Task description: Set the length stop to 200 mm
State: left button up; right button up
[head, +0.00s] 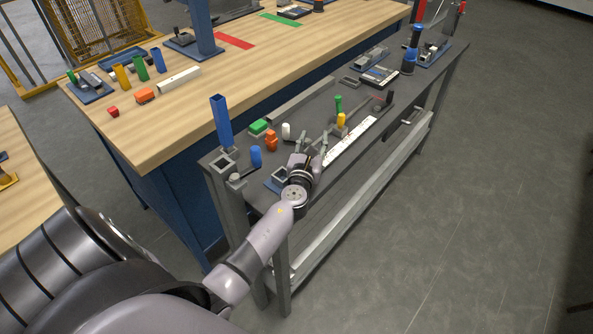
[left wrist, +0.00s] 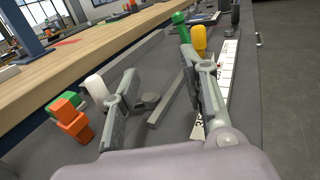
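A white scale strip (head: 352,140) with dark marks runs along the front of the dark grey bench; it also shows in the left wrist view (left wrist: 229,65). A yellow knob (head: 341,120) and a green knob (head: 338,103) stand upright beside it; the yellow (left wrist: 199,38) and green (left wrist: 180,20) also show in the wrist view. I cannot tell which carries the length stop, and the scale numbers are too small to read. My left gripper (head: 313,141) is open and empty above the near end of the scale, short of both knobs. My right gripper is not in view.
A tall blue post (head: 221,121) stands at the bench's left end. A wooden table (head: 240,75) stands behind.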

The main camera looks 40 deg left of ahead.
pick_arm(q)
jog(key=v, duration=0.8)
jog(key=a+v, duration=0.1)
jog(key=v, duration=0.3)
jog(key=shift+s+d+f+b, duration=0.1)
jog(key=shift+s+f+b, duration=0.05)
jog(key=shift+s+b, duration=0.25)
jog(key=shift+s+d, duration=0.3)
jog(key=shift+s, duration=0.3)
